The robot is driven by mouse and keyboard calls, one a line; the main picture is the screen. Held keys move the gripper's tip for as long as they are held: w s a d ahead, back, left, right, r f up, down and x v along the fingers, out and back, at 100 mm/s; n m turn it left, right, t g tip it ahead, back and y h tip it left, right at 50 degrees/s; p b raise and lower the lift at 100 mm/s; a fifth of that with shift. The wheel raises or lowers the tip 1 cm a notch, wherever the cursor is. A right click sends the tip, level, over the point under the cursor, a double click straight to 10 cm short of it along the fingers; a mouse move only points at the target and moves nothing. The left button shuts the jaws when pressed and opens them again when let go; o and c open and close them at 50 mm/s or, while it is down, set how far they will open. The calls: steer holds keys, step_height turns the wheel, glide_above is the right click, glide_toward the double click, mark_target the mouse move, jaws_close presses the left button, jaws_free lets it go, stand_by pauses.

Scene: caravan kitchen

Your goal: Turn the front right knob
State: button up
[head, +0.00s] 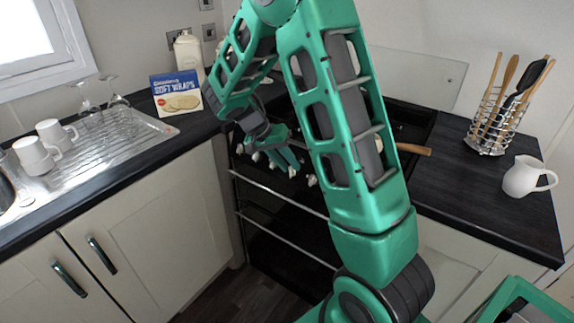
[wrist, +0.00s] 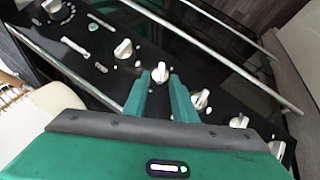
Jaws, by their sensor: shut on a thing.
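My gripper (wrist: 159,79) is at the control panel (wrist: 98,68) on the front of the black cooker. Its two green fingers are on either side of one silver knob (wrist: 162,70) and shut on it. Other silver knobs sit along the same row: one (wrist: 123,48) beyond it and several (wrist: 200,98) on the other side. A larger round dial (wrist: 58,10) is near the top left of the wrist view. In the head view the gripper (head: 292,165) reaches down to the panel, and my arm hides part of the cooker. I cannot tell which burner the held knob serves.
Oven rails (head: 277,190) run below the knobs. A pan with a wooden handle (head: 413,149) is on the hob. A utensil rack (head: 489,125) and white jug (head: 526,177) stand on the right counter. A wraps box (head: 177,94) and mugs (head: 35,155) are at left.

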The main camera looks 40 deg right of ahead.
steer(key=n+g+h, duration=0.1)
steer(key=n, duration=0.1)
steer(key=w+a+f+n+g+h, duration=0.1)
steer(key=n+h, duration=0.1)
steer(key=n+g+h, duration=0.1)
steer(key=n, duration=0.1)
steer(key=shift+w+a+f+g+h, duration=0.2)
steer(key=shift+f+g+h, duration=0.1)
steer(key=shift+f+g, duration=0.1)
steer(key=shift+s+a+f+n+h, duration=0.1)
steer(key=shift+f+n+h, duration=0.05)
steer(key=shift+n+h, duration=0.55)
steer(key=shift+f+n+h, duration=0.1)
steer(key=shift+n+h, duration=0.3)
steer(key=shift+n, duration=0.5)
steer(key=shift+c, duration=0.2)
steer(key=o, duration=1)
steer(key=shift+f, duration=0.1)
steer(key=shift+o, duration=0.3)
